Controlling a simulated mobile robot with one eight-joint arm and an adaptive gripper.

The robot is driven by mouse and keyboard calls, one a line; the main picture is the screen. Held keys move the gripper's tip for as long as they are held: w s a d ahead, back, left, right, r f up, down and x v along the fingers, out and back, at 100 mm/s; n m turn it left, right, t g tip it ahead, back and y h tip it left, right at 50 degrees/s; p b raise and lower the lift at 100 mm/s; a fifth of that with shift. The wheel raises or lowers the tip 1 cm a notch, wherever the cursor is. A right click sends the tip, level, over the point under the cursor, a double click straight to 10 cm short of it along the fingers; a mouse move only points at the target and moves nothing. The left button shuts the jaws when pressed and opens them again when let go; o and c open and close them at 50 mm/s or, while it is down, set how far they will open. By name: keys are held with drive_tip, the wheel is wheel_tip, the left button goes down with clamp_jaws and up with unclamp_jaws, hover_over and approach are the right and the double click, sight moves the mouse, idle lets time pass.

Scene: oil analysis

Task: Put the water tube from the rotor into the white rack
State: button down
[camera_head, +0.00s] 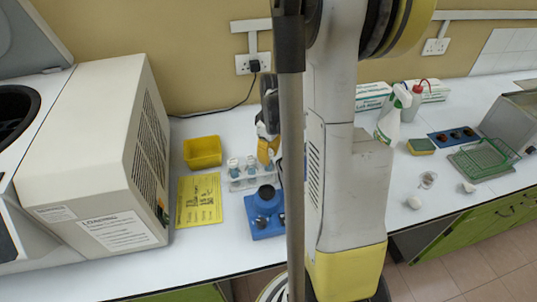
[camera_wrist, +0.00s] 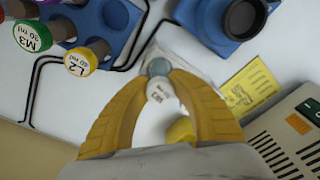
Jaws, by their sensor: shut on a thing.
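My gripper (camera_head: 268,152) is over the right part of the white rack (camera_head: 250,183) in the head view. In the wrist view, its yellow fingers (camera_wrist: 159,82) close around a tube with a pale, marked cap (camera_wrist: 160,90); I take this as the water tube, but its marking is too small to read. Whether the tube's lower end is in a rack hole is hidden. Two tubes with bluish contents (camera_head: 233,167) stand in the rack's left part. The centrifuge (camera_head: 15,110) is at the far left; I cannot see the rotor's slots clearly.
A blue device (camera_head: 267,208) stands just in front of the rack. A yellow sheet (camera_head: 199,199) and a yellow bin (camera_head: 203,152) lie to its left. In the wrist view, a blue rack (camera_wrist: 105,18) holds tubes marked M3 (camera_wrist: 32,37) and L2 (camera_wrist: 80,62).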

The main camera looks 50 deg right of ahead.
drive_tip(key=shift+f, duration=0.15)
drive_tip(key=c, duration=1.1)
unclamp_jaws()
drive_tip(key=r, duration=0.8)
drive_tip(key=s+r, duration=0.1)
drive_tip(key=r, duration=0.3)
drive_tip(key=shift+d, duration=0.15)
